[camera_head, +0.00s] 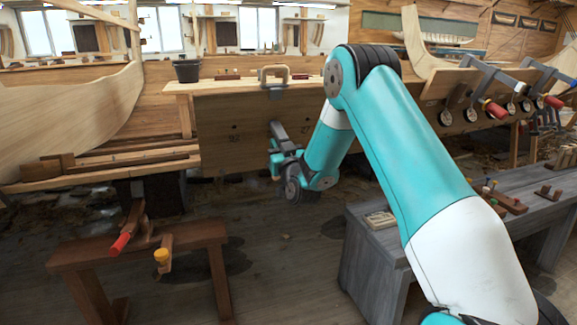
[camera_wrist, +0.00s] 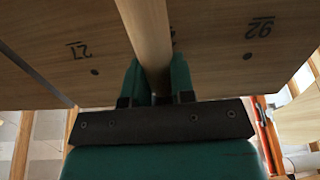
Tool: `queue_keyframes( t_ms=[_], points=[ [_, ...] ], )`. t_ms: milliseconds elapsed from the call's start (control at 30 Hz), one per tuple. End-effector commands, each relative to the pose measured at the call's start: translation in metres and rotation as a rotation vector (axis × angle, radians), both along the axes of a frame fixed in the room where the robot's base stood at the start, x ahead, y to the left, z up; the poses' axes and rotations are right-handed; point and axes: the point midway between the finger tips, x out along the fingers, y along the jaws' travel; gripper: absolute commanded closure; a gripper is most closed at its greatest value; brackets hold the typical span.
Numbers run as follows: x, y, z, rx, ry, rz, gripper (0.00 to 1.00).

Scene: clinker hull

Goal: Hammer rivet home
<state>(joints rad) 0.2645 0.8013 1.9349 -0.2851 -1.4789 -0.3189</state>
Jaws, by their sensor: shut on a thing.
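My gripper (camera_head: 280,158) is in front of the upright plank panel (camera_head: 222,150) in the middle of the head view. In the wrist view my gripper's green fingers (camera_wrist: 154,85) are shut on a round wooden handle (camera_wrist: 147,35), apparently the hammer's. The handle runs up out of that view, so its head is hidden there. A dark blocky piece beside my gripper in the head view may be the hammer head; I cannot tell. The panel fills the wrist view's top (camera_wrist: 215,65), with upside-down numbers and small dark spots: one at left (camera_wrist: 95,72), one at right (camera_wrist: 247,57).
A clamp (camera_head: 274,78) and a dark bucket (camera_head: 187,68) are on the panel's top edge. A small bench (camera_head: 150,240) with red and yellow-ended tools stands front left. A grey bench (camera_head: 370,255) stands right. Several clamps line the hull at right. Floor between the benches is clear.

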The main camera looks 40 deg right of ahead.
Motion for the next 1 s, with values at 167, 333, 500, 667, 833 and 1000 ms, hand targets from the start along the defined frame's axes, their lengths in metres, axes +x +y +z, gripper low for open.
queue_keyframes(
  t_ms=[167, 333, 500, 667, 833, 1000],
  points=[
    [-0.088, 0.023, -0.032, -0.003, 0.006, 0.006, 1.00],
    [-0.084, 0.022, -0.030, -0.004, -0.001, 0.004, 1.00],
    [-0.084, 0.022, -0.030, -0.003, 0.000, 0.004, 1.00],
    [-0.091, 0.024, -0.036, -0.002, 0.001, 0.004, 1.00],
    [-0.113, 0.029, -0.046, -0.004, 0.001, 0.005, 1.00],
    [-0.128, 0.033, -0.049, -0.004, 0.001, 0.005, 1.00]
  ],
)
